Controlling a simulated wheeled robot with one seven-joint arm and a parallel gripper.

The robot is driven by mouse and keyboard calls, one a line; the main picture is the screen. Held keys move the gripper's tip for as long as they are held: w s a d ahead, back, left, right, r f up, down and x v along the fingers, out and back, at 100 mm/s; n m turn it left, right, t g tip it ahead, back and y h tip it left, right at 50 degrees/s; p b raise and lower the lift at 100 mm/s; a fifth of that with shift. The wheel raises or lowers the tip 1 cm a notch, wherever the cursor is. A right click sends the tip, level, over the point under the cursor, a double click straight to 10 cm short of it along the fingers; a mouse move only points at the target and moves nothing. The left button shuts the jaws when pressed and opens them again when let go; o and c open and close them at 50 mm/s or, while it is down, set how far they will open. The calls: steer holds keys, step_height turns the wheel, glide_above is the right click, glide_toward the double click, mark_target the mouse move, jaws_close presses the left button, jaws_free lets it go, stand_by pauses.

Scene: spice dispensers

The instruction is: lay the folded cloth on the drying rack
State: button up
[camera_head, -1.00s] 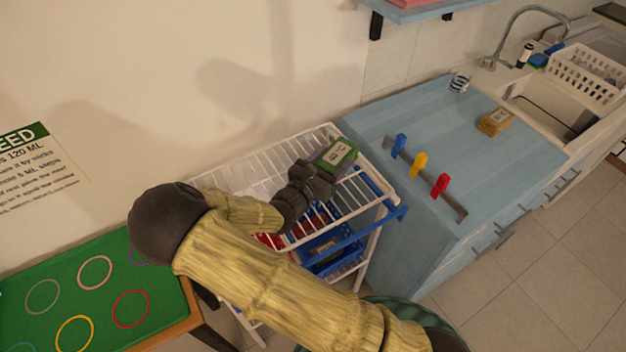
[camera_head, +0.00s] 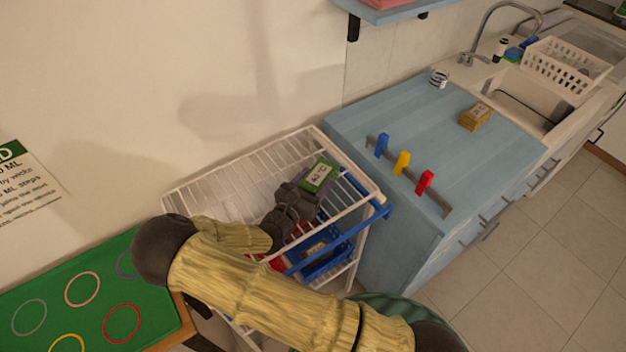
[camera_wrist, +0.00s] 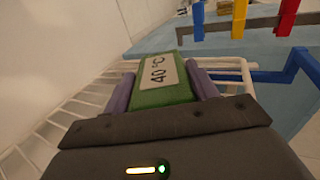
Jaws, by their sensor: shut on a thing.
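The folded cloth (camera_head: 319,176) is a green block with a white label reading "40 °C". My gripper (camera_head: 312,184) is shut on it, with purple fingers on both of its sides. The wrist view shows the cloth (camera_wrist: 160,82) between the two fingertips (camera_wrist: 162,88). The white wire drying rack (camera_head: 215,185) stands against the wall, and the cloth is over the right part of its top. I cannot tell whether the cloth touches the wires. My arm hides the rack's front left part.
A blue counter (camera_head: 400,120) stands right of the rack, with blue, yellow and red hooks (camera_head: 402,162) on a bar. A yellow-brown labelled block (camera_head: 475,116) lies on it. A blue rail (camera_head: 375,214) and a blue crate (camera_head: 325,262) are at the rack's front. A green ringed mat (camera_head: 100,295) lies left.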

steer(key=shift+s+r, duration=0.1)
steer(key=shift+d, duration=0.1)
steer(key=o, duration=1)
steer(key=shift+f, duration=0.2)
steer(key=shift+o, duration=0.2)
steer(key=shift+r, duration=0.1)
steer(key=b+v, duration=0.2)
steer(key=v, duration=1)
steer(key=shift+b, duration=0.3)
